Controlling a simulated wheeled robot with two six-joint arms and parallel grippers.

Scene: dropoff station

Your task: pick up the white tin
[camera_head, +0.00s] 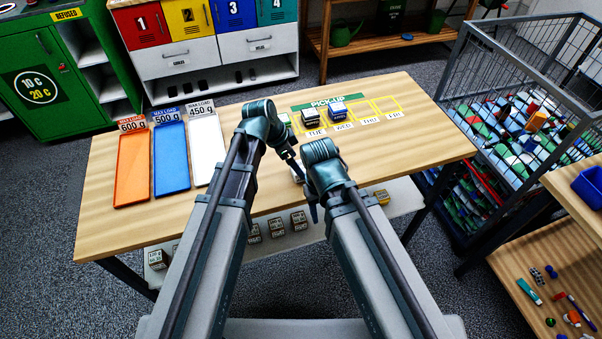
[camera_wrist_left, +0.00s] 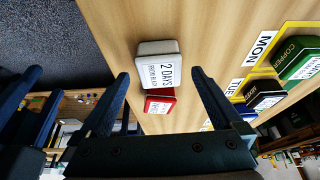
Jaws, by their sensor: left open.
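The white tin (camera_wrist_left: 158,62) lies on the wooden table in the left wrist view, with a label reading "2 DAYS" on its side. A red tin (camera_wrist_left: 160,103) is close beside it, on the side nearer my gripper's palm in the picture. My left gripper (camera_wrist_left: 160,74) is open, and its two fingers appear on either side of the tins, with no clear contact. In the head view my left gripper (camera_head: 294,168) points down over the table's middle, and my arms largely hide the tins there. My right gripper (camera_head: 311,203) hangs near the table's front edge; its jaws are unclear.
Weekday slots on the table hold a green tin (camera_wrist_left: 300,60), a black tin (camera_head: 311,117) and a blue tin (camera_head: 337,112); THU and FRI look empty. Orange (camera_head: 132,168), blue (camera_head: 171,158) and white (camera_head: 207,150) trays lie left. Several tins stand on the lower shelf.

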